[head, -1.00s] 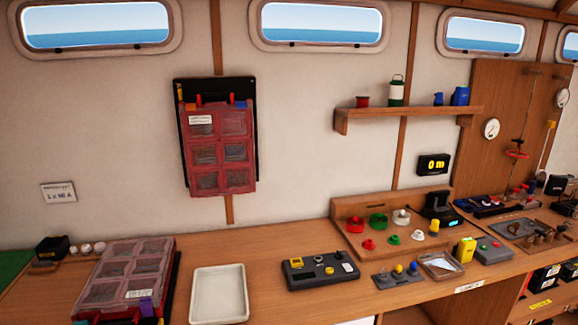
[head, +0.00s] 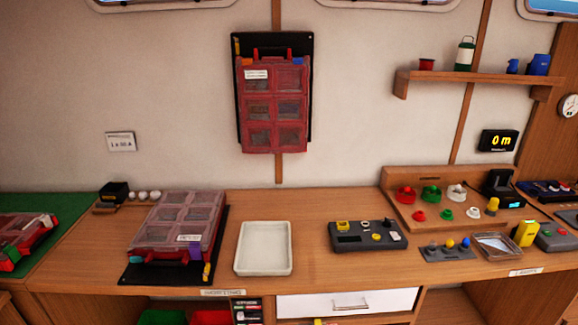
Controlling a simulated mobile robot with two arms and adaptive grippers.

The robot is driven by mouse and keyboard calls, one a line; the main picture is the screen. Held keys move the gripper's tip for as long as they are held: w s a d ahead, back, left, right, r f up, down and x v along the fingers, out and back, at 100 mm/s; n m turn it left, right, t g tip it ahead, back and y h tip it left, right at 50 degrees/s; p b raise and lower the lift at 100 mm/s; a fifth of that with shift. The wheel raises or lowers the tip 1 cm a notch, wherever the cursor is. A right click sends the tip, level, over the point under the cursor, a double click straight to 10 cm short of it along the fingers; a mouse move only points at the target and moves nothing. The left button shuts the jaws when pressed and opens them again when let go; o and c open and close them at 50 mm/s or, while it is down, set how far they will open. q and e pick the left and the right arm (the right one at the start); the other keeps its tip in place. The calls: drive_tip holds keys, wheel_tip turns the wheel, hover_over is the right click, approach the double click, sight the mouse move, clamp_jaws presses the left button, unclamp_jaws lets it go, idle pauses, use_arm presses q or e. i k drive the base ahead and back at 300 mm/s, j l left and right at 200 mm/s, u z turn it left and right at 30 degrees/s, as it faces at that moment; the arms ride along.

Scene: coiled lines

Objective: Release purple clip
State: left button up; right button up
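A red case with clear lid windows (head: 172,219) lies on a black board on the wooden bench, at left in the head view. A purple clip (head: 196,254) sits at the right of its front edge and looks seated against the case. The red handle is beside it, and a small yellow piece (head: 207,270) is on the board just right of it. The case lid looks closed. Neither of my grippers is in view.
A white tray (head: 263,248) stands empty right of the case. A dark control box (head: 368,235) is further right. Another red case (head: 275,103) hangs on the wall. A third (head: 27,240) lies on a green mat (head: 62,207) at far left.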

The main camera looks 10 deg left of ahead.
sight(194, 251)
drive_tip(key=u, duration=1.15)
